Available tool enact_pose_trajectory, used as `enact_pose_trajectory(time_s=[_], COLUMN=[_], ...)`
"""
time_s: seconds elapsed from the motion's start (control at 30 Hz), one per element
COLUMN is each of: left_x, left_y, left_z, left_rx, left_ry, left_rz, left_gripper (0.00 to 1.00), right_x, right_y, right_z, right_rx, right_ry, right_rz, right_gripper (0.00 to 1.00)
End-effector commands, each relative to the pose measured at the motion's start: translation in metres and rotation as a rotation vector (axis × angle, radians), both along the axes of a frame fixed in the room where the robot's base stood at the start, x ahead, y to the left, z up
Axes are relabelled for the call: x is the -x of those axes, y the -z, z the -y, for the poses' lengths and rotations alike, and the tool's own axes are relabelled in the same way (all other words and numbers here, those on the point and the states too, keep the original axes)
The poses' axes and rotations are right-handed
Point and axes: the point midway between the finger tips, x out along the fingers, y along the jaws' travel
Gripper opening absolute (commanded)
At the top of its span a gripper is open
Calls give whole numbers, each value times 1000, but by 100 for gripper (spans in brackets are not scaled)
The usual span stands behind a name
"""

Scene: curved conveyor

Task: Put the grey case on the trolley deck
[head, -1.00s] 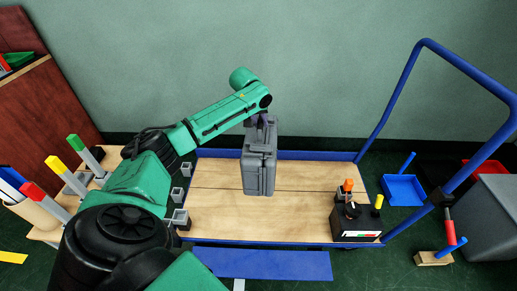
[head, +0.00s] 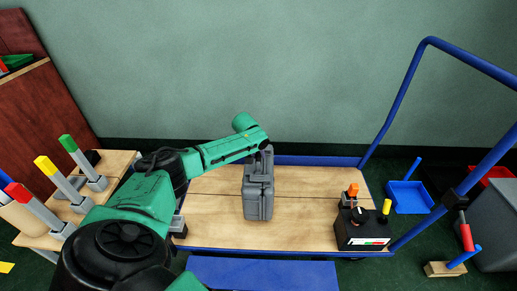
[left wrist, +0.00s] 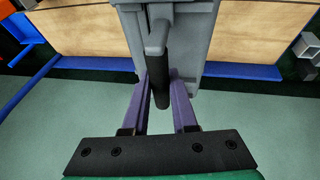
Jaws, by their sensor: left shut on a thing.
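The grey case (head: 258,201) hangs or stands upright over the middle of the trolley deck (head: 312,205), a pale wooden board with blue edges. I cannot tell whether its base touches the deck. My left gripper (head: 265,152) is at the top of the case, partly hidden by the arm in the head view. In the left wrist view its purple fingers (left wrist: 160,88) are shut on the dark handle of the case (left wrist: 190,45). My right gripper is not in view.
A black control box (head: 362,232) with knobs stands at the deck's front right. The trolley's blue push handle (head: 400,90) rises at the right. A side table with coloured-top posts (head: 60,180) is at the left. Bare deck lies right of the case.

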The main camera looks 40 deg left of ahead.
Motion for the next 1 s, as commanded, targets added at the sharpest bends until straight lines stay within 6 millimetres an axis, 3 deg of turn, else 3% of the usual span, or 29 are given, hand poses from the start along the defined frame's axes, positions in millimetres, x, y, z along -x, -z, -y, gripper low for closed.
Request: enact_pose_trajectory(time_s=[0.13,0.37,0.4,0.47,0.87,1.0], left_x=[-1,-1,1,1,2,8], left_y=[23,25,28,28,24,9], left_z=[0,0,0,0,1,2], left_rx=[0,-1,0,0,0,0], left_ry=[0,1,2,2,1,2], left_rz=[3,3,-4,-4,-4,-2], left_gripper=[0,0,33,56,56,56], right_x=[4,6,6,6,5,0], right_y=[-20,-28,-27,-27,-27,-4], right_z=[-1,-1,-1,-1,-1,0], right_rx=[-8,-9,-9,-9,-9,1], right_ry=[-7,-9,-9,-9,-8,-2], right_rz=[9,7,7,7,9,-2], right_gripper=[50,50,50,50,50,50])
